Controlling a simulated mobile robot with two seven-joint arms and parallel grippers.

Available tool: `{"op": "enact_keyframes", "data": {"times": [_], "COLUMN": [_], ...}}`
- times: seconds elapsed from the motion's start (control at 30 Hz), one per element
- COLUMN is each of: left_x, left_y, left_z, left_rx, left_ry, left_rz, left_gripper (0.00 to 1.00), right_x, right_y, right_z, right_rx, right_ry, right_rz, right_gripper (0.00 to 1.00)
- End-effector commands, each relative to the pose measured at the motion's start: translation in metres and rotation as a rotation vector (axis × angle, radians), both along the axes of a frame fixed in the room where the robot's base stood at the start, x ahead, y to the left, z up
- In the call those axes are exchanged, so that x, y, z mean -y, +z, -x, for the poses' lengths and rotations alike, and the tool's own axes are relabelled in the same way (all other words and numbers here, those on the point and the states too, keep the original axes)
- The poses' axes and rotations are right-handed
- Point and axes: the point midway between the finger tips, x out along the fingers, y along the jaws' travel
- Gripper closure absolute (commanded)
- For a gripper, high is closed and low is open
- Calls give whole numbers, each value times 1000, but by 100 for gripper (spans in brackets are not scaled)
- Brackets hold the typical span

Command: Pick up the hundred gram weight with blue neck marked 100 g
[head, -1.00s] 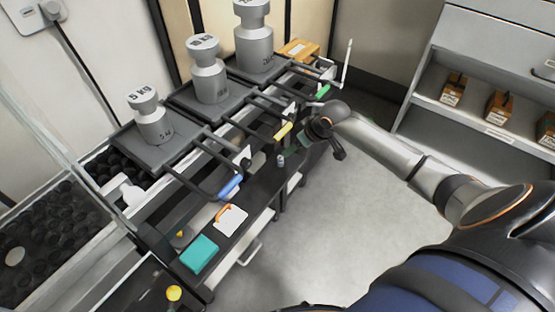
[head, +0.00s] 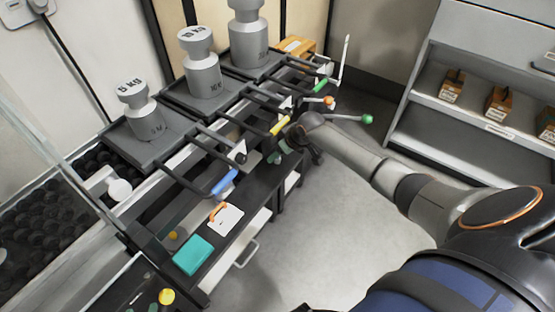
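My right arm reaches in from the right, and its dark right gripper (head: 288,148) is low over the dark bench shelf (head: 252,190), beside the yellow-handled bar. The fingers are small and partly covered by my wrist, so I cannot tell whether they are open or shut. I cannot make out the hundred gram weight with the blue neck now; the gripper covers the place where a small grey piece stood earlier. My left gripper is not in view.
Large grey weights, a 5 kg (head: 143,112), a 10 kg (head: 202,66) and another (head: 248,35), stand on dark platforms behind. Bars with blue (head: 224,182) and yellow (head: 280,125) handles stick out. A teal box (head: 193,255) and a white card (head: 226,219) lie on the shelf.

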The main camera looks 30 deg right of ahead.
Motion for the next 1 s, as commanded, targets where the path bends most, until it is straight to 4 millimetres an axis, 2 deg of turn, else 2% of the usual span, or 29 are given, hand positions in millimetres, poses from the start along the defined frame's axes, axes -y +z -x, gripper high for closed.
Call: {"op": "enact_keyframes", "data": {"times": [0.13, 0.67, 1.0], "left_x": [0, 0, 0], "left_y": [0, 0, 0], "left_z": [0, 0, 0], "left_rx": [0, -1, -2], "left_ry": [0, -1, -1], "left_rz": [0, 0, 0], "left_gripper": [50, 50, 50], "right_x": [0, 0, 0], "right_y": [0, 1, 1], "right_z": [0, 0, 0], "right_rx": [0, 0, 1], "right_ry": [0, 0, -1], "right_rz": [0, -1, -1], "right_gripper": [41, 100, 100]}}
